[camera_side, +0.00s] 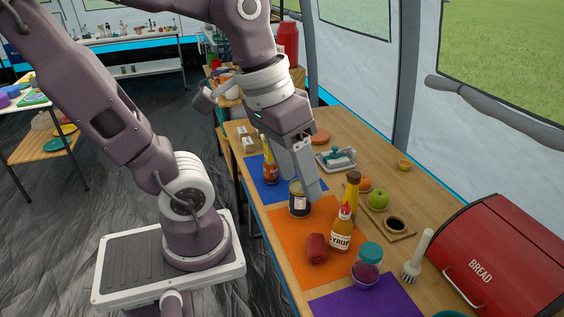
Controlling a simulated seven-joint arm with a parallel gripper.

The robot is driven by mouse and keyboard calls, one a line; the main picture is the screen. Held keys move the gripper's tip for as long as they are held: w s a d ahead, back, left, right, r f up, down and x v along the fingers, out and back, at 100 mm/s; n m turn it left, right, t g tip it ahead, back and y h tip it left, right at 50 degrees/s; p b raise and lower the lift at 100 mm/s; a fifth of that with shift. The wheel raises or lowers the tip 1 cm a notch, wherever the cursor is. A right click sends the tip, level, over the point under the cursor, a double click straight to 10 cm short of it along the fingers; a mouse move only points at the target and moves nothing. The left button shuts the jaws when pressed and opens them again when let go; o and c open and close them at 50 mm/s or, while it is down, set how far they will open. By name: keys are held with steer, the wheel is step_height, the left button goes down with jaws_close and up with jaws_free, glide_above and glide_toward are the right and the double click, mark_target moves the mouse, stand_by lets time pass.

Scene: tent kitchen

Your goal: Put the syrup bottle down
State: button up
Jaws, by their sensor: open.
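The syrup bottle (340,235), amber with a white label and a red-and-yellow top, stands upright on the orange mat (283,240), near its right side. My gripper (303,180) is open, up and to the left of the bottle and apart from it. Its fingers are close above a dark can (298,203) with a pale label; whether they touch it I cannot tell. No object shows held between the fingers.
A teal-lidded jar (367,268), a brush (416,260) and a red bread box (490,265) are to the right. A blue mat (270,187) holds another bottle (270,168).

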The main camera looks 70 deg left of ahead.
steer(key=shift+s+a+r+m+t+y, duration=0.3)
steer(key=shift+s+r+m+t, duration=0.2)
steer(key=shift+s+m+t, duration=0.25)
steer(key=shift+s+a+r+m+t+y, duration=0.2)
steer(key=shift+s+r+m+t+y, duration=0.1)
steer(key=shift+t, duration=0.15)
steer(key=shift+c, duration=1.2)
